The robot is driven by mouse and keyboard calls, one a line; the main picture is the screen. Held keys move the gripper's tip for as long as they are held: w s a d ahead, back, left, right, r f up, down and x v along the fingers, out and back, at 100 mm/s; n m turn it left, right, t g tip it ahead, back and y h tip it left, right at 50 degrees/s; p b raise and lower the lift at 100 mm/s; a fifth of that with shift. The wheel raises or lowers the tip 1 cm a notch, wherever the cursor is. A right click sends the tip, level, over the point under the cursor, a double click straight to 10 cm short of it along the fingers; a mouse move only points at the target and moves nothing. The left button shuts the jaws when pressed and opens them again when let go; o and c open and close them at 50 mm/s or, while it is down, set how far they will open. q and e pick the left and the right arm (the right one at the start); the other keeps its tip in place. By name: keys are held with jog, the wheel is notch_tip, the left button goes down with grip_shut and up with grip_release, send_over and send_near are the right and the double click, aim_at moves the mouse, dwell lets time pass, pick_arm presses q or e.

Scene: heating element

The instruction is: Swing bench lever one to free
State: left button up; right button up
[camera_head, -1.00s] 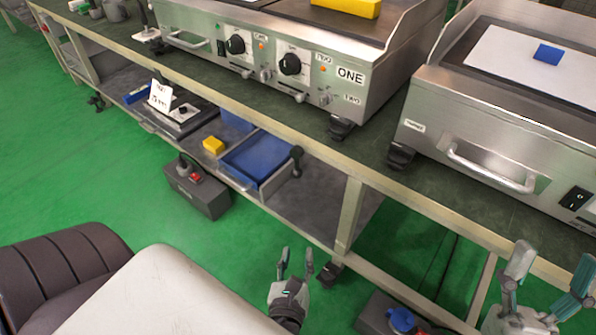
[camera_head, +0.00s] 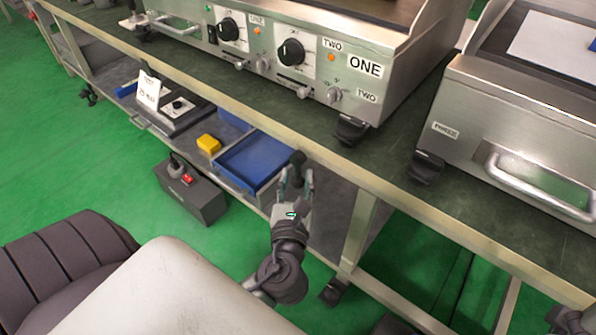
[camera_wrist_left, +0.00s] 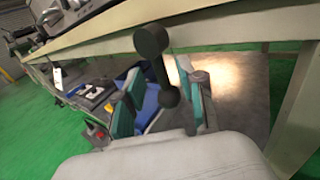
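A black lever with a round knob (camera_head: 297,158) sits at the front edge of the bench by the blue tray. No label on it can be read. It shows large in the left wrist view (camera_wrist_left: 150,40), knob up and slightly tilted, with a round pivot end below. My left gripper (camera_head: 296,178) is open, just in front of the lever and below its knob. In the left wrist view its teal-padded fingers (camera_wrist_left: 163,105) stand on either side of the lever's lower part, with gaps showing; contact cannot be told. My right gripper's fingers are out of view.
A blue tray (camera_head: 252,160) and a yellow block (camera_head: 208,144) sit on the lower shelf. A steel cooker (camera_head: 372,88) marked ONE and TWO stands on the bench top (camera_head: 455,200). A grey box with a red switch (camera_head: 190,192) lies on the green floor.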

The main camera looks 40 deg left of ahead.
aim_at(298, 172)
pick_arm(q)
jog(key=shift+x, duration=1.65)
grip_shut()
